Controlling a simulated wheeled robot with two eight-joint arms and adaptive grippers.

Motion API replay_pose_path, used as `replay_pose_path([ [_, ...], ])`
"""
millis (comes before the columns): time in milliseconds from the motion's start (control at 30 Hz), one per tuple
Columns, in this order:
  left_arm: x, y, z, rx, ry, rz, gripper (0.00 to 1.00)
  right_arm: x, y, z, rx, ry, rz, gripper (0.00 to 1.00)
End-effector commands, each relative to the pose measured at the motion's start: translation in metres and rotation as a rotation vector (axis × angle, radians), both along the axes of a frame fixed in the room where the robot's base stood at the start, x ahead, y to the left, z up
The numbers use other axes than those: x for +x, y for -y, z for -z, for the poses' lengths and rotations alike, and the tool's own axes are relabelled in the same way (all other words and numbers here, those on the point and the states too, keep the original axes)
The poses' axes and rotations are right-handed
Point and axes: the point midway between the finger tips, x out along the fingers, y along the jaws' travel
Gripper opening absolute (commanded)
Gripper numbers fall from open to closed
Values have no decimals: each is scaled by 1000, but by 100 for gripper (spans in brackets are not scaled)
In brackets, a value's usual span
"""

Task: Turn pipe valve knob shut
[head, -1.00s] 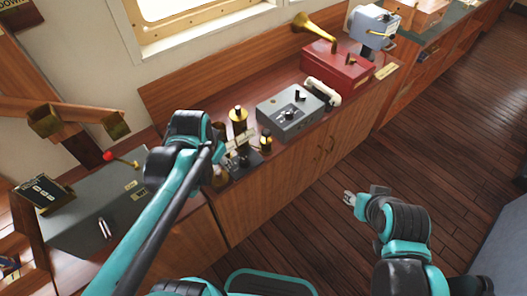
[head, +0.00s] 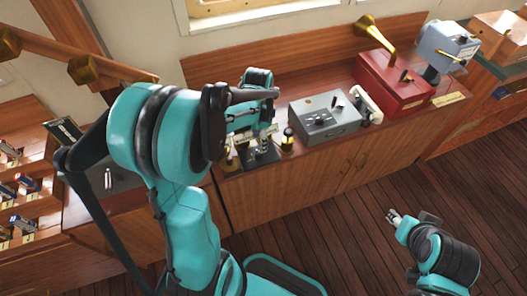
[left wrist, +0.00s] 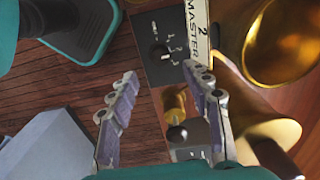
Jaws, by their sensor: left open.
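I cannot tell for sure which part is the pipe valve knob. In the left wrist view, a small brass piece (left wrist: 175,103) and a dark ball-ended knob (left wrist: 178,133) lie between my left fingers, and a large brass pipe-like part (left wrist: 265,130) is at the right. My left gripper (left wrist: 162,95) is open, its fingers apart with nothing gripped. In the head view, my left gripper (head: 262,130) is over the dark switch plate (head: 262,157) on the wooden counter, and my arm hides the brass fittings behind it. My right gripper (head: 394,217) is low over the floor, apart from everything.
A grey control box (head: 323,118) and a red box with a brass horn (head: 392,82) stand right along the counter (head: 335,80). A "MASTER" label (left wrist: 197,30) and a switch panel (left wrist: 160,50) lie ahead of my left fingers. The floor (head: 340,230) is clear.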

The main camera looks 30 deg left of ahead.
Motion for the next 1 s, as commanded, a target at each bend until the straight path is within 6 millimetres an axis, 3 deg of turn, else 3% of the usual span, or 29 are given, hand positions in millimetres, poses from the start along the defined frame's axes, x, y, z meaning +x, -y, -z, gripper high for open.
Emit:
replay_pose_path([
  [500,1,-1,71,-2,-4,5,49,0,0,30,0,0,0,40],
  [900,0,-1,79,-2,-4,4,49,0,0,31,0,0,0,40],
  [1000,0,-1,79,-1,-3,4,26,0,0,31,0,0,0,40],
])
